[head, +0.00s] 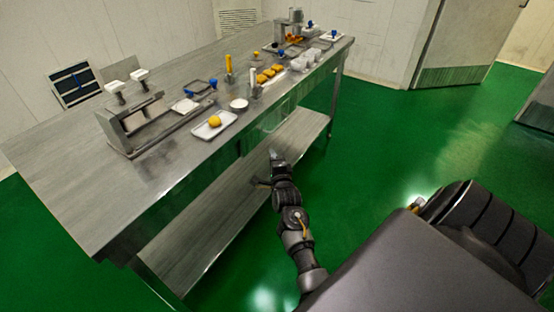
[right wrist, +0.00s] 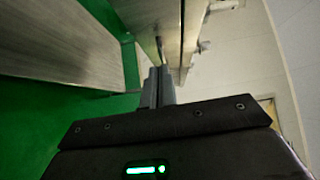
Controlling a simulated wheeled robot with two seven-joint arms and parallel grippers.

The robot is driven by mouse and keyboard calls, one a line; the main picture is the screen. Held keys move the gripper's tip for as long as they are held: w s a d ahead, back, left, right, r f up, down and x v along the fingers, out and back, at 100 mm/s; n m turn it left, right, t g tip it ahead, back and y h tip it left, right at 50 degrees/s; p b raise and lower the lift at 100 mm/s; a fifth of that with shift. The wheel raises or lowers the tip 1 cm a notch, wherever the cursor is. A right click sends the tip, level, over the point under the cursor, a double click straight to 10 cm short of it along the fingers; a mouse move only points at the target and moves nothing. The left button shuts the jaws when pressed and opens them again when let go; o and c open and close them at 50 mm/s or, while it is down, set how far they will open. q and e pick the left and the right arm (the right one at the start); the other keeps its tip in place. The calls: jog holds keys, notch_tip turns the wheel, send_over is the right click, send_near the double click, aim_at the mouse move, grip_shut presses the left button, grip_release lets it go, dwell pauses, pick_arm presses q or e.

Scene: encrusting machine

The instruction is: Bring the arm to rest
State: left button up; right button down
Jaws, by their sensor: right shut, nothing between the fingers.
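My right arm reaches up from the bottom of the head view, and its gripper (head: 273,156) is in front of the steel table (head: 70,190), seen against the lower shelf. In the right wrist view the two fingers (right wrist: 157,88) are together, with nothing between them. The exact gap between the gripper and the table edge cannot be told. My left gripper is not in view.
The table holds a metal press device (head: 150,128), a white tray with a yellow ball (head: 215,122), yellow pieces (head: 268,74) and white cups (head: 300,63). The lower shelf (head: 215,215) is bare. Green floor (head: 400,130) to the right is clear.

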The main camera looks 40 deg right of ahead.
jog(key=v, duration=0.3)
jog(key=shift+s+a, duration=0.15)
jog(key=shift+s, duration=0.05)
